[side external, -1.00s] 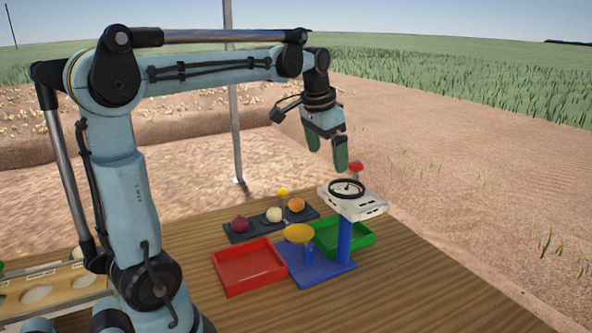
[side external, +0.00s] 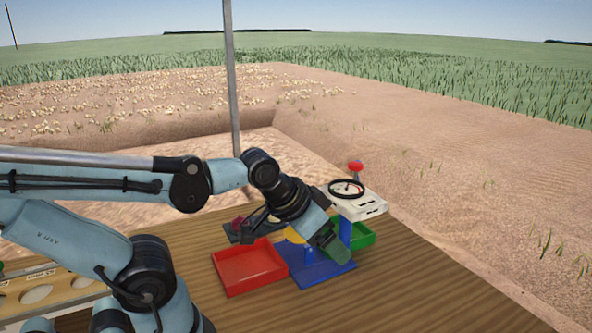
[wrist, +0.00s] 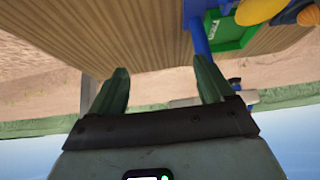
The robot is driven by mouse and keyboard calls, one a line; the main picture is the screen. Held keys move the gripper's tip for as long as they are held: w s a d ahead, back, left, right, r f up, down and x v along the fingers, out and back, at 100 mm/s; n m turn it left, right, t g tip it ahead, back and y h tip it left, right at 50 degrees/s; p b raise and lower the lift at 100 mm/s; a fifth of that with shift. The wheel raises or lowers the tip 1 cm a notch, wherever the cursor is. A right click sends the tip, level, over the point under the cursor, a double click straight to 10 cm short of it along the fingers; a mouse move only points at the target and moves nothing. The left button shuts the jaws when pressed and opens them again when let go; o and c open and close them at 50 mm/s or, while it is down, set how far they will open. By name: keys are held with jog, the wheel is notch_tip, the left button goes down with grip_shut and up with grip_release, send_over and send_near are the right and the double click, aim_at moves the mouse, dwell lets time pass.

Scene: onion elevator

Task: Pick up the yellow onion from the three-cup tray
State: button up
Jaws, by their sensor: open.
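The three-cup tray (side external: 231,236) is dark and lies behind the red bin in the side view. My arm covers most of it. A dark red onion (side external: 238,222) shows at its left end. The yellow onion is hidden behind my wrist in the side view. An orange-yellow round shape (wrist: 310,16) by a dark piece at the top right of the wrist view may be it, but I cannot tell. My gripper (side external: 336,248) has green fingers and hangs tilted over the blue stand. In the wrist view the fingers (wrist: 160,66) are apart with nothing between them.
A red bin (side external: 248,268) stands left of the blue stand (side external: 318,274), which carries a yellow pan (side external: 294,235). A green bin (side external: 363,236) and a white dial scale (side external: 360,204) stand to the right. A holed wooden rack (side external: 45,288) is at left. The front table is clear.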

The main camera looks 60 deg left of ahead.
dwell(0.3)
notch_tip(320, 180, up, 6)
jog(key=w+a+r+n, duration=0.1)
jog(key=w+a, duration=0.1)
jog(key=a, duration=0.2)
jog(key=w+a+r+n+g+y, duration=0.1)
jog(key=w+a, duration=0.1)
jog(key=a, duration=0.2)
jog(key=w+a+n+g, duration=0.1)
jog(key=w+a, duration=0.1)
jog(key=a, duration=0.2)
jog(key=shift+w+r+y, duration=0.3)
jog(key=shift+w+r, duration=0.1)
jog(key=w+a+f+n+g, duration=0.1)
jog(key=a+f+n, duration=0.1)
jog(key=a, duration=0.8)
jog(key=w+a+f+n+g, duration=0.1)
jog(key=a+f+n+g, duration=0.1)
jog(key=a, duration=0.7)
jog(key=x, duration=0.3)
jog(key=d+x, duration=0.1)
jog(key=x, duration=0.7)
jog(key=shift+s+d+f, duration=0.15)
jog(key=shift+s, duration=0.1)
jog(key=shift+s+x, duration=0.2)
jog(key=shift+x, duration=2.5)
jog(key=shift+d, duration=0.1)
